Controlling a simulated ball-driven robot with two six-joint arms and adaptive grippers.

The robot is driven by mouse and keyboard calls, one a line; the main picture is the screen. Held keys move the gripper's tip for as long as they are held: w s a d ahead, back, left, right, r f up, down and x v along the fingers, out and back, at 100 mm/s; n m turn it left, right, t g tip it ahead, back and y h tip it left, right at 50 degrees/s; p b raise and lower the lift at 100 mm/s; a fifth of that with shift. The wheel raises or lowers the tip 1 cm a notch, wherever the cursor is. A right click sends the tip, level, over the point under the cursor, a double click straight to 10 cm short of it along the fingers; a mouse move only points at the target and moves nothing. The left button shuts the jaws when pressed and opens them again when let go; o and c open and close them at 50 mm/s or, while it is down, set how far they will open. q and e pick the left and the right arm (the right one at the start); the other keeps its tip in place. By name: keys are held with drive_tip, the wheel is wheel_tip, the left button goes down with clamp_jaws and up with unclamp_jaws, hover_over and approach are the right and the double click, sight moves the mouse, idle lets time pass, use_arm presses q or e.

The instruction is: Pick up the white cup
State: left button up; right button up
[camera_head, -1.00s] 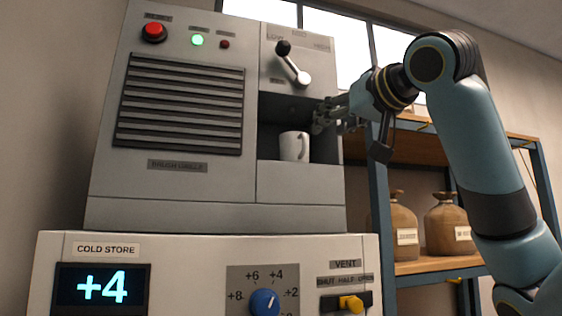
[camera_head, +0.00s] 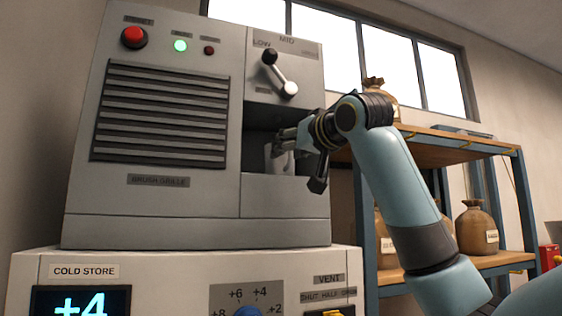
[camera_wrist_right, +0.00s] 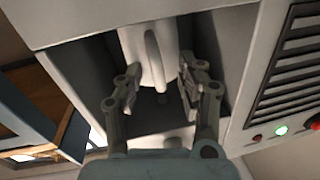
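The white cup (camera_head: 272,158) stands in the recess of the grey machine (camera_head: 240,225), partly hidden behind my right gripper (camera_head: 283,143) in the head view. In the right wrist view the cup (camera_wrist_right: 145,45) shows with its handle toward the camera. My right gripper (camera_wrist_right: 155,85) is open, with one finger to each side of the cup's handle. The fingers look apart from the handle; contact with the cup cannot be made out. My left gripper is not in view.
The recess walls close in around the gripper. A lever (camera_head: 280,75) sticks out above the recess. The cold store unit (camera_head: 150,272) is below. A wooden shelf (camera_head: 450,143) with several sacks (camera_head: 476,228) stands to the right.

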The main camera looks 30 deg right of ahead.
drive_tip(key=shift+s, duration=0.1)
drive_tip(key=shift+c, duration=1.3)
clamp_jaws()
drive_tip(key=shift+r, duration=0.2)
drive_tip(key=shift+r+b, duration=0.5)
drive_tip(key=shift+r, duration=1.05)
drive_tip(key=s+a+b, duration=0.1)
drive_tip(key=s+b, duration=0.4)
drive_tip(key=s, duration=1.2)
drive_tip(key=shift+s+a, duration=0.2)
drive_tip(key=shift+s, duration=0.15)
